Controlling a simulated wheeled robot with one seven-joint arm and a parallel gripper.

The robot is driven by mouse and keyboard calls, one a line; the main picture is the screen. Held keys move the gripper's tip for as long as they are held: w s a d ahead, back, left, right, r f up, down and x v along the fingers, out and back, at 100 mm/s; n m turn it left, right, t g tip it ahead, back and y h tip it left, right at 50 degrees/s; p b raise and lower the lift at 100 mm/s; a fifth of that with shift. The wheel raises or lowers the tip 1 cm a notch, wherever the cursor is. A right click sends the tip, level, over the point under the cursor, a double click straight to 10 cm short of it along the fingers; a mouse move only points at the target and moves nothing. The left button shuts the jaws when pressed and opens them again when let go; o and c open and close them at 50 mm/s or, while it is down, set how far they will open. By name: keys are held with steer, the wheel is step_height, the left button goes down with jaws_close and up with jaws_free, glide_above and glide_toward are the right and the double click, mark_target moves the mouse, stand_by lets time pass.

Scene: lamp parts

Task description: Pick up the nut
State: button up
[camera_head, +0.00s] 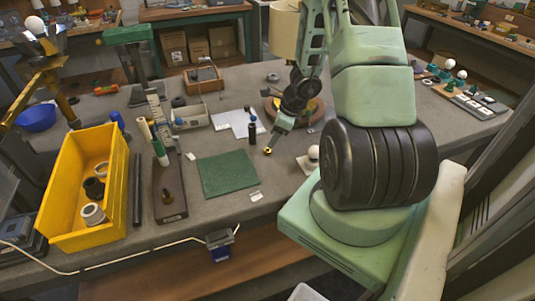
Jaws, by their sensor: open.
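A small brass-coloured round piece (267,151), which looks like the nut, lies on the grey tabletop right of the green mat. My gripper (271,144) reaches down from the upper right, with its tip right by this piece. The gripper is open. The fingers are small in this view, and I cannot tell whether they are around the piece or just above it.
A dark bottle (252,131) stands close left of my gripper. A round wooden base (298,112) sits behind it, and a white ball on a small block (312,153) to the right. The green mat (228,174) is bare. A yellow bin (72,190) stands at left.

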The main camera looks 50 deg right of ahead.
mark_target(268, 152)
steer(key=shift+s+b+x, duration=0.2)
steer(key=shift+x, duration=1.15)
steer(key=shift+s+b+x, duration=0.15)
steer(key=shift+s+x, duration=0.05)
steer(key=shift+x, duration=1.2)
steer(key=shift+d+f, duration=0.1)
steer(key=shift+d, duration=0.05)
steer(key=c, duration=1.1)
